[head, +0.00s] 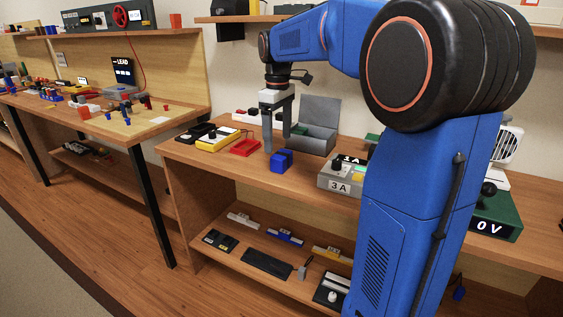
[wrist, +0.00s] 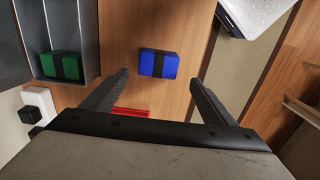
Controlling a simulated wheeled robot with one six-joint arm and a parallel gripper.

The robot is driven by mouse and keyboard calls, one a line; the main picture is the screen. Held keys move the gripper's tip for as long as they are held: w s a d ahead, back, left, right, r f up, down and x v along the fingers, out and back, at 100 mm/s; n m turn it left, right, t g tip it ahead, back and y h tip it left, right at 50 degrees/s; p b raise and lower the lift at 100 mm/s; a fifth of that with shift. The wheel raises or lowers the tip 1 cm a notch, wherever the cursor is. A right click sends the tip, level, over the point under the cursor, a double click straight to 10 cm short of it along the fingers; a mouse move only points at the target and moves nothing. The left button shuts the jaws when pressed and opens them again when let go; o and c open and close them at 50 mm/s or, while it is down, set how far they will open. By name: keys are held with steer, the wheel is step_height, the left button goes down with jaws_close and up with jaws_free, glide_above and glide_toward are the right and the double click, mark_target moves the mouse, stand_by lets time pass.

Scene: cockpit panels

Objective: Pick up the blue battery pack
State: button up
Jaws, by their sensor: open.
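The blue battery pack (head: 281,161) lies on the wooden bench top near its front edge. It is a small blue block with a dark band across its middle, as the wrist view (wrist: 159,63) shows. My gripper (head: 276,147) is open and points down, just behind and left of the pack in the head view. In the wrist view, the two fingers of my gripper (wrist: 160,80) are spread wide, and the pack shows between and beyond their tips. Nothing is between the fingers, and the pack is apart from them.
A grey open box (head: 320,138) stands behind the pack; a green banded block (wrist: 61,66) is inside it. A red tray (head: 245,147) and a yellow meter (head: 217,139) lie to the left. The bench's front edge is close.

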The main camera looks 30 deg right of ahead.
mark_target(279, 153)
steer(key=shift+d+f, duration=0.2)
steer(key=shift+f, duration=3)
steer(key=c, duration=1.4)
